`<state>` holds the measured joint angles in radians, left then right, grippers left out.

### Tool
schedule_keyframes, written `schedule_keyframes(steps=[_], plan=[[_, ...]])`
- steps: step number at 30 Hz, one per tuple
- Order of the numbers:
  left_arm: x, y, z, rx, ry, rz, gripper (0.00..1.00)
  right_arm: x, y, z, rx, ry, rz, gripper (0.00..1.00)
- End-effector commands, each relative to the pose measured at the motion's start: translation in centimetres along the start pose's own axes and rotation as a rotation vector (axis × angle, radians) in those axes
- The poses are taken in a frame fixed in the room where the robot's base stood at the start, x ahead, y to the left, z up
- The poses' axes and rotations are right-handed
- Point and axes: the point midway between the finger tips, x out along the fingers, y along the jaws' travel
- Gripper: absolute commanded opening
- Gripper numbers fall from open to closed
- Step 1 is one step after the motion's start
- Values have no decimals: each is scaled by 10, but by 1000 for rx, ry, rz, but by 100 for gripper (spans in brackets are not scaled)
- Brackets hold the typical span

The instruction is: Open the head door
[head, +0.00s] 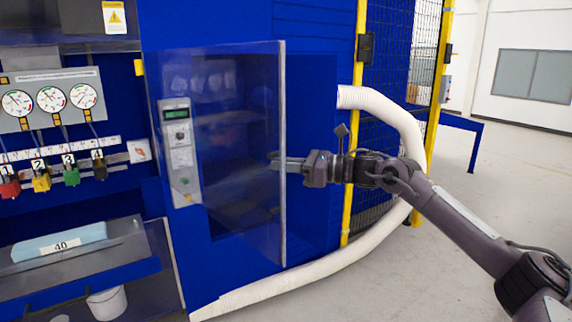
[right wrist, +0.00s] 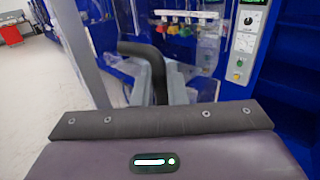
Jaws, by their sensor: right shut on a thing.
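The head door (head: 240,215) is a tall clear panel with a grey edge strip, in front of a dark cabinet opening in the blue machine. It appears to stand ajar, its right edge swung out toward me. My right gripper (head: 282,163) reaches in from the right, level with the middle of that edge. In the right wrist view a black curved door handle (right wrist: 157,70) runs down between the grey fingers (right wrist: 176,88). The gripper is shut on this handle; the exact contact is partly hidden. My left gripper is out of view.
A control panel (head: 180,150) with a green display is left of the opening. Gauges (head: 52,100) and coloured valves (head: 70,172) are farther left, above a shelf with a blue foam block (head: 60,243). A white hose (head: 400,120) curves behind my right arm. Open floor lies right.

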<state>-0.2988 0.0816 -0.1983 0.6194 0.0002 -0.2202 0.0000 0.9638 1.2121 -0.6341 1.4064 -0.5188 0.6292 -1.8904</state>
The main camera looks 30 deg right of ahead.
Motion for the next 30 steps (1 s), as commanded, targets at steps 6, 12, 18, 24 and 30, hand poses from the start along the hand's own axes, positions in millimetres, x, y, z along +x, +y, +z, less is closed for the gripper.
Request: schedule_keyframes(steps=[6, 12, 18, 24, 30], plan=[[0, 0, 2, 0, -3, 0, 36, 0, 0, 2, -2, -3, -1, 29], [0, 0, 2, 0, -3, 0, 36, 0, 0, 1, -2, -2, -1, 29], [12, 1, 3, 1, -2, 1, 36, -18, -1, -3, -3, 0, -4, 29], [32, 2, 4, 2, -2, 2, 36, -52, -1, -5, -3, 1, -4, 29], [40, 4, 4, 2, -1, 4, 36, -73, 0, -2, -2, 0, 0, 29]])
